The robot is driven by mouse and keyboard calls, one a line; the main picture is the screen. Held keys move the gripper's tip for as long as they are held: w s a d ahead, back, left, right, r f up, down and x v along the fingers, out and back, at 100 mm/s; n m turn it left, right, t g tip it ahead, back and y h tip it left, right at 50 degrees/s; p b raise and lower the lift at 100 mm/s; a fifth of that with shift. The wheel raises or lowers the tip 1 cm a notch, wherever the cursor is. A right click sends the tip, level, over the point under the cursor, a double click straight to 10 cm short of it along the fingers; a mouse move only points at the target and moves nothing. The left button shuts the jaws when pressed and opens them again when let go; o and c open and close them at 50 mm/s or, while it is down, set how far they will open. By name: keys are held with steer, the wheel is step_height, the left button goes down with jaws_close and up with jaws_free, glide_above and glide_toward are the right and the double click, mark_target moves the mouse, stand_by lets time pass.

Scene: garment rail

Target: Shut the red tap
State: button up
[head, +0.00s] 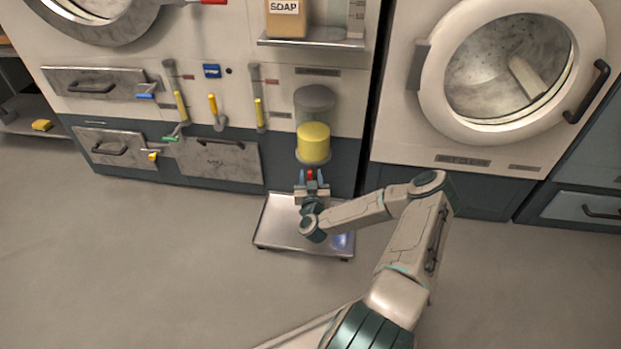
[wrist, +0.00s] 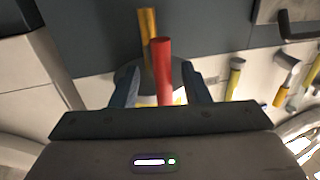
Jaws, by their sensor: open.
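The red tap (head: 311,172) shows as a small red spot below a clear cylinder (head: 314,140) of yellow liquid on the machine front. In the wrist view its red handle (wrist: 162,70) is a straight bar between my two blue fingers. My gripper (head: 310,177) is open, with a finger on each side of the handle. Gaps show between the handle and both fingers, so no grip on it shows. A brass-coloured bar (wrist: 148,28) stands just behind the handle in the wrist view. The tap's body is mostly hidden by my gripper.
A metal tray (head: 275,225) lies on the floor under the tap. Several yellow gauges and small coloured valves sit left of the cylinder, near a drawer (head: 215,160). A soap shelf (head: 310,40) juts out above. A round-door washer (head: 510,70) stands at right. The floor around is clear.

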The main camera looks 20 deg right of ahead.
jaws_close()
